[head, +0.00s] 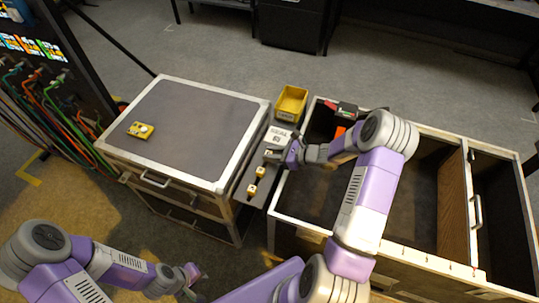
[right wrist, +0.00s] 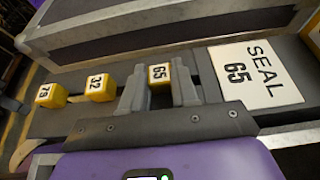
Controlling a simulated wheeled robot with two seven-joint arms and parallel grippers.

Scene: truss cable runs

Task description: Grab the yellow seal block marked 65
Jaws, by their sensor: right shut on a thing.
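The yellow seal block marked 65 (right wrist: 160,74) sits between the two fingers of my right gripper (right wrist: 159,88) in the right wrist view, and the gripper is shut on it. In the head view my right gripper (head: 273,155) is over the narrow dark ledge, just below the white SEAL 65 card (head: 278,138), and largely hides this block. The card also shows at the right in the right wrist view (right wrist: 258,75). Two more yellow blocks, marked 32 (right wrist: 101,88) and 79 (right wrist: 51,95), stand to the left. My left gripper (head: 192,274) is low in the head view, away from the blocks; its jaws are unclear.
A yellow bin (head: 291,103) stands behind the card. A grey-topped case (head: 197,125) with a yellow device (head: 141,130) is left of the ledge. A large open case (head: 430,170) with a wooden divider is at the right. Cables (head: 50,110) hang from a rack at far left.

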